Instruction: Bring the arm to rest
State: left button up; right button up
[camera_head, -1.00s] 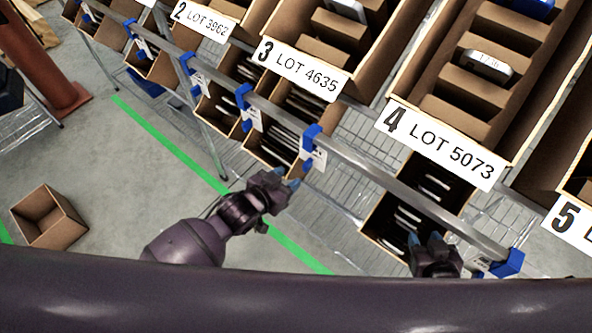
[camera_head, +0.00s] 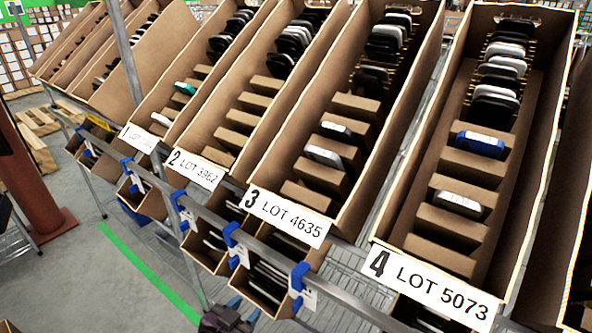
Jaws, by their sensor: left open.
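My left gripper (camera_head: 243,308) shows at the bottom edge of the head view, with its dark body cut off by the frame and its blue fingertips visible. It is open, and I see nothing between the fingers. It appears just below the small lower cartons in the picture; whether it touches one I cannot tell. My right gripper is not in view.
Long tilted cartons labelled LOT 3962 (camera_head: 196,168), LOT 4635 (camera_head: 286,216) and LOT 5073 (camera_head: 428,284) hold phone-like devices. A metal rail (camera_head: 345,302) with blue clips (camera_head: 299,276) runs along the front. Grey floor with a green line (camera_head: 148,272) lies open at left.

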pick_arm(q)
jog(key=s+a+f+n+y, duration=0.3)
jog(key=s+a, duration=0.4)
jog(key=a, duration=0.1)
jog(key=s+a+f+n+g+y, duration=0.1)
jog(key=s+a+f+n+y, duration=0.2)
jog(key=s+a, duration=0.4)
jog(key=shift+a+f, duration=0.25)
jog(key=shift+a, duration=0.45)
dwell(0.8)
